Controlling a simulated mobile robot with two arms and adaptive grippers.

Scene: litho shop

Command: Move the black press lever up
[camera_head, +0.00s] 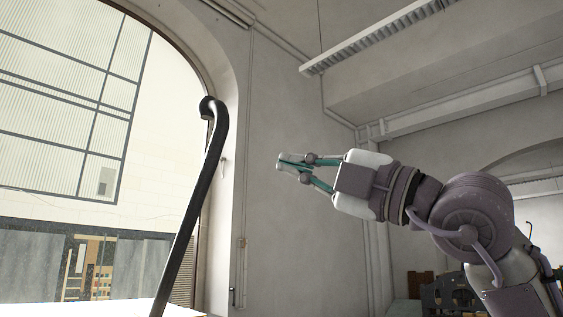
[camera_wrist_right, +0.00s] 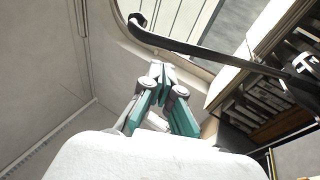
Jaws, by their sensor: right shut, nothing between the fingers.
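The black press lever (camera_head: 195,190) stands left of centre in the head view. It leans up to the right and ends in a bent, knobbed tip near the top. In the right wrist view the lever (camera_wrist_right: 215,52) runs across the upper part, with its knob at the upper left. My right gripper (camera_head: 279,163) is shut and empty, to the right of the lever and apart from it in the head view. In the right wrist view its fingertips (camera_wrist_right: 161,70) meet below the lever in the picture. My left gripper is not in view.
A large arched window (camera_head: 75,110) is behind the lever. A plain grey wall (camera_head: 290,100) is behind my right gripper. In the right wrist view a wooden shelf or rack (camera_wrist_right: 275,85) with dark slots is at the right. Dark equipment (camera_head: 448,293) shows at the lower right.

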